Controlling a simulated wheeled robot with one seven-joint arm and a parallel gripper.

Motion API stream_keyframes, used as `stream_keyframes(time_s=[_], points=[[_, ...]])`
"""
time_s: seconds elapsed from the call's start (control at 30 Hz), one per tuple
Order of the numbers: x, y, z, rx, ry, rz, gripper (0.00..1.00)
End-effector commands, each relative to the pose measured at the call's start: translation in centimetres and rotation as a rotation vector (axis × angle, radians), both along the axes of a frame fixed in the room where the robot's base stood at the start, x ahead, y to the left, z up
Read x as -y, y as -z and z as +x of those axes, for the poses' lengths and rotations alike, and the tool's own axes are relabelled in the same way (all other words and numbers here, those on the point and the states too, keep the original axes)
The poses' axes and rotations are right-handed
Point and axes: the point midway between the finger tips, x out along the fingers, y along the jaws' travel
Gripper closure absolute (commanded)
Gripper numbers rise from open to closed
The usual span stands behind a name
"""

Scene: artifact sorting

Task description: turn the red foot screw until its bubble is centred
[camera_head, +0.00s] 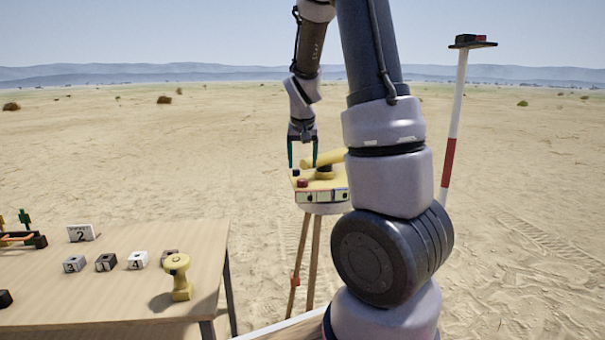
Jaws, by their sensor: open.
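A yellow surveying instrument (330,180) sits on top of a tripod (302,250) near the middle of the head view. A red foot screw (302,183) shows at its front left corner, and a small dark knob (295,172) is behind it. Pale strips (320,196) line the instrument's front face; I cannot make out a bubble. My gripper (302,162) points down over the instrument's left part with its fingers apart. My arm hides the instrument's right side.
A red and white pole (452,130) with a dark top stands at the right. Open sand (150,150) lies beyond.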

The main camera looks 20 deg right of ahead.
Motion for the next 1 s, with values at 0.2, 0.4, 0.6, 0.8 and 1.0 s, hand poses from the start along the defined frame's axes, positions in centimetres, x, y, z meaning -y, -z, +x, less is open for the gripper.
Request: stream_keyframes(time_s=[0.2,0.4,0.6,0.8,1.0], points=[[-0.5,-3.0,-1.1,0.001,0.0,0.0,0.26],[-0.6,-3.8,-1.5,-0.001,0.001,0.0,0.26],[-0.6,-3.8,-1.5,-0.001,0.001,0.0,0.26],[-0.6,-3.8,-1.5,-0.001,0.0,0.0,0.26],[-1.7,-5.5,-3.1,0.025,-0.002,0.053,0.26]])
